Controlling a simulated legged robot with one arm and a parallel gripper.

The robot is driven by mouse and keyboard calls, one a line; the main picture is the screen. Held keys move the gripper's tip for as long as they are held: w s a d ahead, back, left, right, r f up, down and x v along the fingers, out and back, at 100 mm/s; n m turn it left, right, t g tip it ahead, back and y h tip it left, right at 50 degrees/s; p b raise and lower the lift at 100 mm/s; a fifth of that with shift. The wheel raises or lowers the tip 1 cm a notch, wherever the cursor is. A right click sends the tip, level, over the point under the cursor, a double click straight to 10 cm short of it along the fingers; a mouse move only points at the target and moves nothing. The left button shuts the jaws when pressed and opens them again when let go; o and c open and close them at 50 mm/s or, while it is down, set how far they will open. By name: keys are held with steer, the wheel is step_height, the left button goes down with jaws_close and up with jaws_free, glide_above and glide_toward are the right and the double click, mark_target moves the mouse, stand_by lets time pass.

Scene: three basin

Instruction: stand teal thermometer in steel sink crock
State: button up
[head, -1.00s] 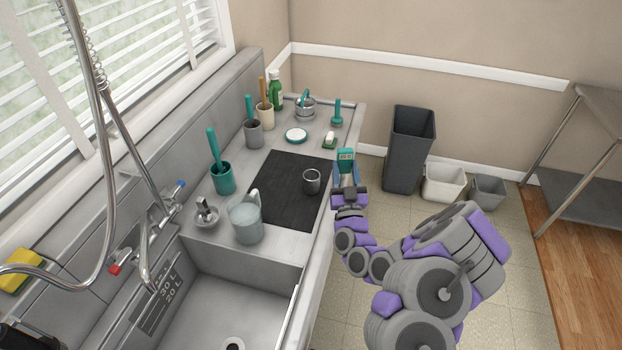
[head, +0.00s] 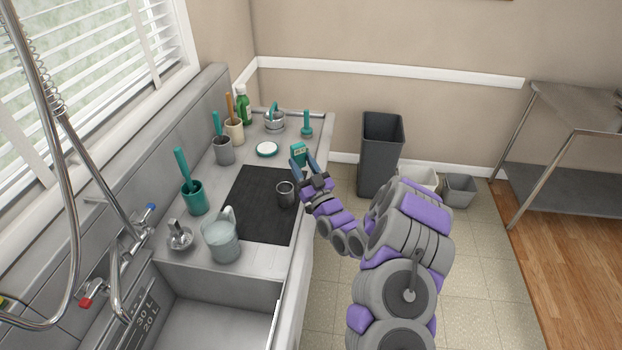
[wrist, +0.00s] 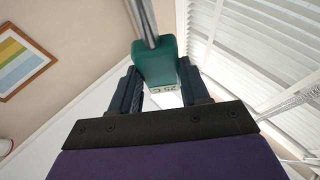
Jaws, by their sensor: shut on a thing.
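My gripper (head: 304,166) is shut on the teal thermometer (head: 299,153) and holds it raised near the counter's right edge, beyond the black mat. In the wrist view, the thermometer's teal body (wrist: 155,62) sits between both fingers. Its display edge reads about "25 C" and its steel probe runs to the top of the picture. A small steel cup (head: 285,194), which looks like the steel crock, stands upright on the mat, nearer the camera than my gripper. It looks empty, though its inside is dark.
A teal crock (head: 195,203), grey crock (head: 224,155) and cream crock (head: 234,138) with tools line the wall side. A steel pot (head: 274,127) and teal-handled tool (head: 307,125) stand at the back.

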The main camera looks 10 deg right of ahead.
steer(key=w+a+r+n+g+y, duration=0.1)
steer(key=w+a+r+y, duration=0.2)
steer(key=w+a, duration=0.1)
steer(key=shift+w+r+n+g+y, duration=0.25)
steer(key=shift+r+n+g+y, duration=0.05)
steer(key=shift+r+n, duration=0.1)
steer(key=shift+f, duration=0.15)
steer(key=shift+f+b, duration=0.55)
steer(key=shift+f, duration=1.85)
steer(key=shift+f+b, duration=0.5)
steer(key=shift+f, duration=2.3)
steer(key=o, duration=1.2)
steer(key=shift+s+f, duration=0.1)
steer(key=shift+s, duration=0.05)
